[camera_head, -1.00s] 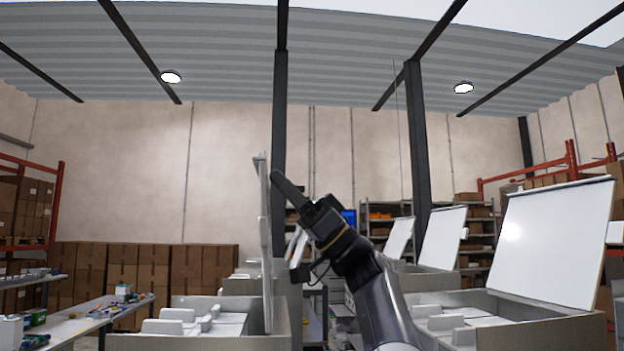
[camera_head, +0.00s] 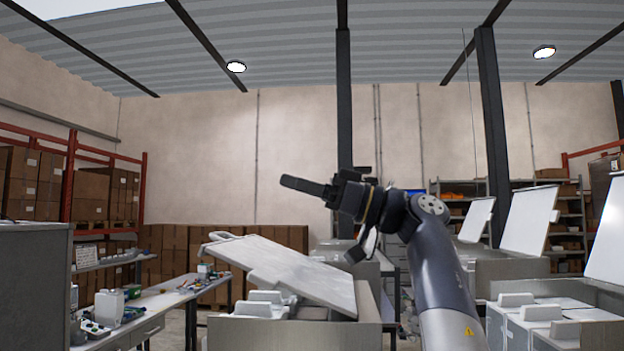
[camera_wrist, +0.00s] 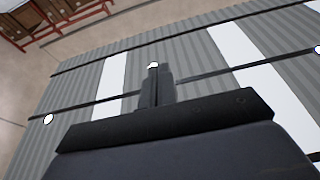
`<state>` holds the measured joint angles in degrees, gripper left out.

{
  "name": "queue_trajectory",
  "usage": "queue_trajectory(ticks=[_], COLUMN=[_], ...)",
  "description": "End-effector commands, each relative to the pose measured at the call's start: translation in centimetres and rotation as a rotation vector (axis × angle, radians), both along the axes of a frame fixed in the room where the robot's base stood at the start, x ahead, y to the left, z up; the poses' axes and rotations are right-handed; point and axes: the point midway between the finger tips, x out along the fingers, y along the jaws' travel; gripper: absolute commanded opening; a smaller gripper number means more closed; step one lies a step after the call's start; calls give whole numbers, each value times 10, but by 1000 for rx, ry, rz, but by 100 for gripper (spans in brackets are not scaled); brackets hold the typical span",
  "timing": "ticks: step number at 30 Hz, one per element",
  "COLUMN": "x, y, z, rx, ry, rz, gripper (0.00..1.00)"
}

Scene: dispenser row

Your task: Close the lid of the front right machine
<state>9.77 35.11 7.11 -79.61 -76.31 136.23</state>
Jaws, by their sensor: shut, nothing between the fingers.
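A grey machine (camera_head: 290,335) stands at lower middle in the head view. Its white lid (camera_head: 290,270) is tilted partway down over the box, its left end raised. Another machine (camera_head: 568,335) stands at lower right with its lid (camera_head: 610,235) standing open, cut by the picture's edge. The frames do not settle which is the front right machine. My gripper (camera_head: 284,181) is shut and empty, above the half-lowered lid and apart from it, pointing left. In the wrist view my shut fingers (camera_wrist: 154,88) show against the roof, with no lid in sight.
More machines with raised lids (camera_head: 528,220) stand behind at right. A workbench (camera_head: 165,312) with bottles and small items is at left. A grey cabinet (camera_head: 35,285) stands at the left edge. Stacked cartons (camera_head: 270,235) line the back wall.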

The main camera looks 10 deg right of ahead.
Motion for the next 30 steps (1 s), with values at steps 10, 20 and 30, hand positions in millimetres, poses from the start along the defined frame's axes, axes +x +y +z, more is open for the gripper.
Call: queue_trajectory(ticks=[10,20,30], x=[2,2,-2], y=[9,9,-12], z=[-5,-6,-12], rx=[-50,-52,-50], ry=[11,12,13], rz=[-1,-1,-5], gripper=[0,0,0])
